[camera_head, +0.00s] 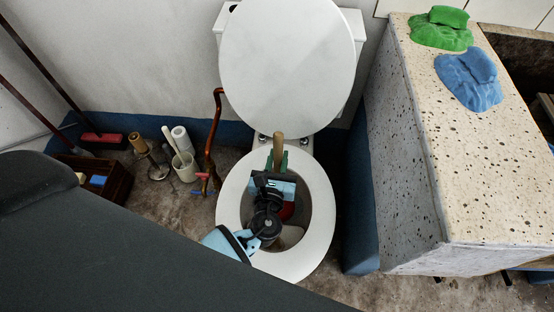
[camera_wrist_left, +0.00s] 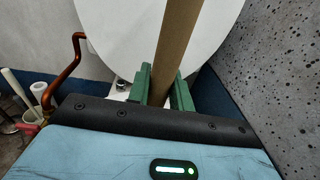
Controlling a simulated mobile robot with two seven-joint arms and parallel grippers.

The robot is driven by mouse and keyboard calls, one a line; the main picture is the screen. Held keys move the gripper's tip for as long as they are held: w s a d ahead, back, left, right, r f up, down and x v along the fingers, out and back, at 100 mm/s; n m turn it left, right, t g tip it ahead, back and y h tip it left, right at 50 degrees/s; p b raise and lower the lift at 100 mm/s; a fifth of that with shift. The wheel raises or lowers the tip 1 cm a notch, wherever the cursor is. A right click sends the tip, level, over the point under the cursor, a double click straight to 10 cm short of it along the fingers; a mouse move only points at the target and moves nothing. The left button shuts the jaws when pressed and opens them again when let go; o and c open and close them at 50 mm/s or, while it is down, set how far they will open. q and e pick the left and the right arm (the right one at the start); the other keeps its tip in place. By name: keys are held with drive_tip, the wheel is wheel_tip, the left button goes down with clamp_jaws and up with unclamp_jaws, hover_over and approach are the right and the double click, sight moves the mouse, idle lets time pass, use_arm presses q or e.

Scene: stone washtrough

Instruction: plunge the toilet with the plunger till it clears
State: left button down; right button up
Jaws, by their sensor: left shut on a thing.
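The white toilet (camera_head: 326,205) stands against the wall with its lid (camera_head: 285,65) raised. My left gripper (camera_head: 277,160) is over the bowl, its green fingers shut on the wooden handle of the plunger (camera_head: 278,146). In the left wrist view the handle (camera_wrist_left: 174,45) rises between the green fingers (camera_wrist_left: 160,88). A bit of the red plunger cup (camera_head: 287,210) shows down in the bowl, mostly hidden by my gripper and wrist. Whether the cup seals against the drain cannot be seen. My right gripper is not in view.
A copper pipe (camera_head: 212,140) rises just left of the toilet. A brush holder (camera_head: 185,168) and a wooden crate (camera_head: 105,182) stand further left. The stone trough (camera_head: 440,150) stands close on the right, with green (camera_head: 442,30) and blue (camera_head: 470,80) cloths on top.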

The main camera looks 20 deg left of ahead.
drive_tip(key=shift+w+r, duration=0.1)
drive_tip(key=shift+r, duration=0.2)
